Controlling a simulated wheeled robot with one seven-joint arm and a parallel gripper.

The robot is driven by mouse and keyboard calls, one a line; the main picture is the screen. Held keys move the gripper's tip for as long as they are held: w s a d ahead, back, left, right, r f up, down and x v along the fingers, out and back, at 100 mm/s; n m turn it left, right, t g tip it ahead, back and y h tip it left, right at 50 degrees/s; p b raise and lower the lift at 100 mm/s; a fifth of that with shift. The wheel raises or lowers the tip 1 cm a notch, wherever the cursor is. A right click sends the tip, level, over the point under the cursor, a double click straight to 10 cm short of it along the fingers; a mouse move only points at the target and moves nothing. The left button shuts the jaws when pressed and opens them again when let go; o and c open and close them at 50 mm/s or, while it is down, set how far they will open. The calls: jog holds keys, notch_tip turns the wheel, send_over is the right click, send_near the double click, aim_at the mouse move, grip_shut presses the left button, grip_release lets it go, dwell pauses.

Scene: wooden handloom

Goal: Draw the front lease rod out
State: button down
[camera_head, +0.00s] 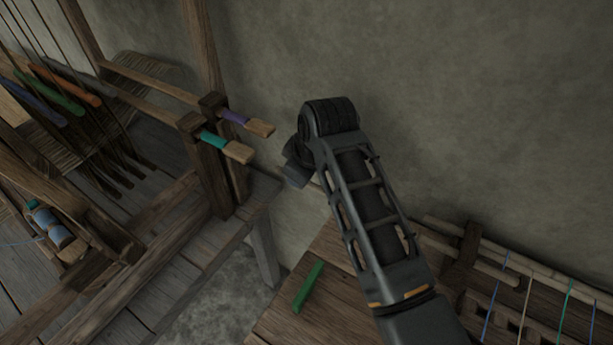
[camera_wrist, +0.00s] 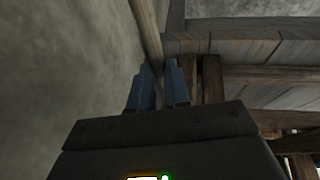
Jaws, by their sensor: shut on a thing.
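The front lease rod is a long, thin pale wooden stick; in the head view its right part (camera_head: 440,243) runs from behind my arm to the wooden rack on the right-hand table. A short piece also shows beside my gripper (camera_head: 297,174). In the wrist view the rod (camera_wrist: 146,30) runs up from between the two blue-grey fingers of my gripper (camera_wrist: 158,72), which are shut on it. My forearm hides the rod's middle. The rear rod (camera_head: 545,270) lies behind it, nearer the wall, with several coloured threads crossing at the rack.
The loom stands at left, its post (camera_head: 218,175) and teal-banded (camera_head: 213,138) and purple-banded (camera_head: 234,117) handles near my gripper. A green stick (camera_head: 308,287) lies on the table (camera_head: 335,310). The plaster wall (camera_head: 450,90) is close behind.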

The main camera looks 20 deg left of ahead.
jog(key=c, duration=1.1)
grip_release()
jog(key=v, duration=0.7)
jog(key=shift+d+r, duration=0.15)
jog(key=shift+r, duration=0.2)
jog(key=shift+s, duration=0.1)
